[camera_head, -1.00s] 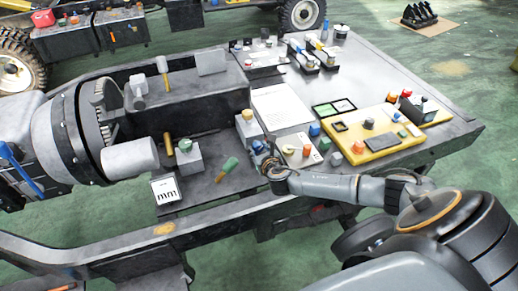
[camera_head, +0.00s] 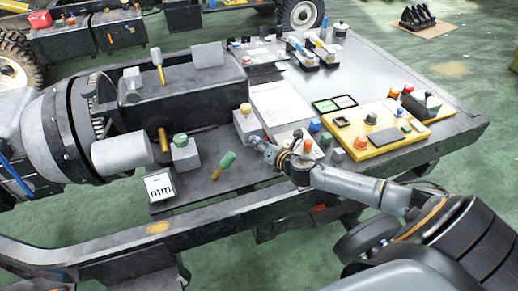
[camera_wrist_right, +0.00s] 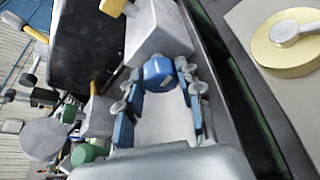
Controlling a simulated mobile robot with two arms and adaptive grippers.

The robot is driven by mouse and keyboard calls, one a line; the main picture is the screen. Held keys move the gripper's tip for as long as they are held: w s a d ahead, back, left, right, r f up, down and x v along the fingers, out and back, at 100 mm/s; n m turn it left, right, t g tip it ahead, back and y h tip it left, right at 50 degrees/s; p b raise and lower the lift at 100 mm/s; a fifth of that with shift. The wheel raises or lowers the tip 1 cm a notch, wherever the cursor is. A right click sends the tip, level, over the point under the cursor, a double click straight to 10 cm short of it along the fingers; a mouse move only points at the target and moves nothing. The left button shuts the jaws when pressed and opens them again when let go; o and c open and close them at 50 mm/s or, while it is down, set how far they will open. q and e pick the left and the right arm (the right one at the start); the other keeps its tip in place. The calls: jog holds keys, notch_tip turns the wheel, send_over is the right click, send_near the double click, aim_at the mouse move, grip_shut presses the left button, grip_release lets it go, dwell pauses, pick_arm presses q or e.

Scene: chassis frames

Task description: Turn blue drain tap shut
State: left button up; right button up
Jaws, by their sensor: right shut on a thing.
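The blue drain tap's round knob (camera_wrist_right: 158,73) shows in the right wrist view, between the fingertips of my right gripper (camera_wrist_right: 163,88). The gripper is shut on the knob, with a finger at each side. In the head view, my right gripper (camera_head: 266,148) reaches in from the right to the front of the bench, beside a grey block with a yellow knob (camera_head: 246,122). The gripper mostly hides the tap there. The tap's exact turn angle cannot be told. My left gripper is not in view.
A green knob on a grey block (camera_head: 181,150) and a green-handled tool (camera_head: 223,165) lie to the left. An orange knob (camera_head: 307,146) and a yellow panel (camera_head: 384,147) are to the right. The chassis rail (camera_head: 225,212) runs along the front.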

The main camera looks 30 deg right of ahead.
jog(key=shift+d+m+y+b, duration=0.1)
jog(key=shift+m+y+b, duration=0.3)
jog(key=shift+m+b, duration=0.4)
jog(key=shift+t, duration=0.3)
jog(key=o, duration=1.2)
jog(key=shift+c, duration=0.2)
jog(key=shift+s, duration=0.1)
jog(key=shift+v, duration=3.9)
